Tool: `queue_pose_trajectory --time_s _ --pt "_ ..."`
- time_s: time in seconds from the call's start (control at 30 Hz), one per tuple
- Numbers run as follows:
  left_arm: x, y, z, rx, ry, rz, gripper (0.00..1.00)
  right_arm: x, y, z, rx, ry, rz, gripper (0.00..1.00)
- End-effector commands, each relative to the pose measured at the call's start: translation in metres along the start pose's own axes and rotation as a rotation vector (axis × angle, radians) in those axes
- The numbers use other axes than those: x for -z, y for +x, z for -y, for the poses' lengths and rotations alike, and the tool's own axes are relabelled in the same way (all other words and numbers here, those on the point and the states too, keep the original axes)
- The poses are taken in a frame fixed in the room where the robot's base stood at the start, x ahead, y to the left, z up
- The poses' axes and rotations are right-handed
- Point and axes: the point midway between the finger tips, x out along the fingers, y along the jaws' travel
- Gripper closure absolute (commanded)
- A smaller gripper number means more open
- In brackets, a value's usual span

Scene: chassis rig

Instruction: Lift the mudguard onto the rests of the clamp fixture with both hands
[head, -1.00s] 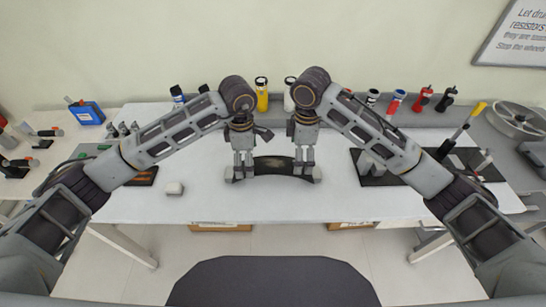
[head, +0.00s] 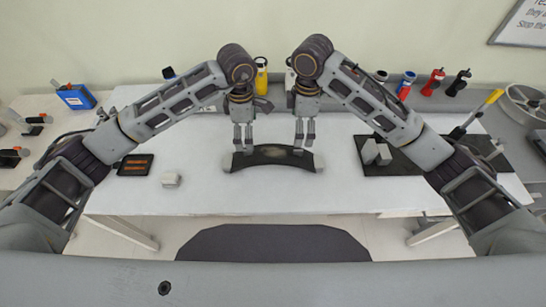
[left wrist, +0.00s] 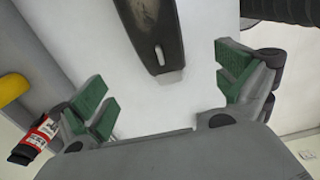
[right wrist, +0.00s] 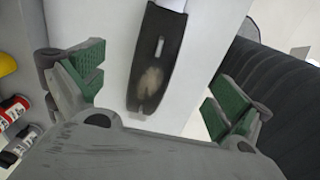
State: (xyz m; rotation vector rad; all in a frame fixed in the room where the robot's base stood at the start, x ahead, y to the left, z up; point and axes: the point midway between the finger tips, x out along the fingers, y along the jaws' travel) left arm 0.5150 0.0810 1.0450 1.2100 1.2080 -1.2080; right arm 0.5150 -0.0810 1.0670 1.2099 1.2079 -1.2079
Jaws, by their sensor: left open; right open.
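The mudguard (head: 272,154) is a dark, shallow arched strip with pale ends and a worn patch, lying on the white table in front of me. My left gripper (head: 243,149) is open above its left part; my right gripper (head: 304,148) is open above its right part. In the left wrist view, a slotted mudguard end (left wrist: 157,40) lies between the spread green-padded fingers (left wrist: 168,88). In the right wrist view, the slotted mudguard (right wrist: 157,70) shows between open fingers (right wrist: 155,90), apart from them. A dark plate with grey blocks (head: 376,152), apparently the clamp fixture, is at right, partly hidden by my right arm.
A small pale block (head: 171,180) and a dark tray with orange strips (head: 135,165) lie left on the table. A yellow-handled lever (head: 490,103) rises at right. Bottles, including a yellow one (head: 261,76), stand along the back. The table front is clear.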

Motion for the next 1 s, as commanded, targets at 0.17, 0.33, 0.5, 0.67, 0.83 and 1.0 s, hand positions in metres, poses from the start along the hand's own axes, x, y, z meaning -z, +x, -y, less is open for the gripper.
queue_pose_trajectory --time_s 0.17,0.33,0.5,0.67,0.83,1.0 --pt "0.000 0.004 0.000 0.001 0.000 0.000 0.00 0.000 0.004 0.000 0.001 0.000 0.000 0.00" --pt "0.000 0.015 0.000 0.002 -0.001 0.000 0.00 0.000 0.015 0.000 0.002 0.001 0.000 0.00" --pt "0.000 0.033 0.001 0.003 -0.001 -0.001 0.00 0.000 0.032 0.000 0.002 0.001 0.000 0.00" --pt "0.000 0.052 0.001 0.003 -0.001 -0.001 0.00 0.000 0.052 0.000 0.002 0.000 0.000 0.00" --pt "0.000 0.072 0.000 0.003 -0.002 -0.001 0.00 0.000 0.072 0.000 0.003 0.001 0.001 0.00" --pt "0.000 0.092 0.001 0.003 -0.001 0.000 0.00 -0.001 0.093 0.000 0.002 0.002 0.001 0.00"
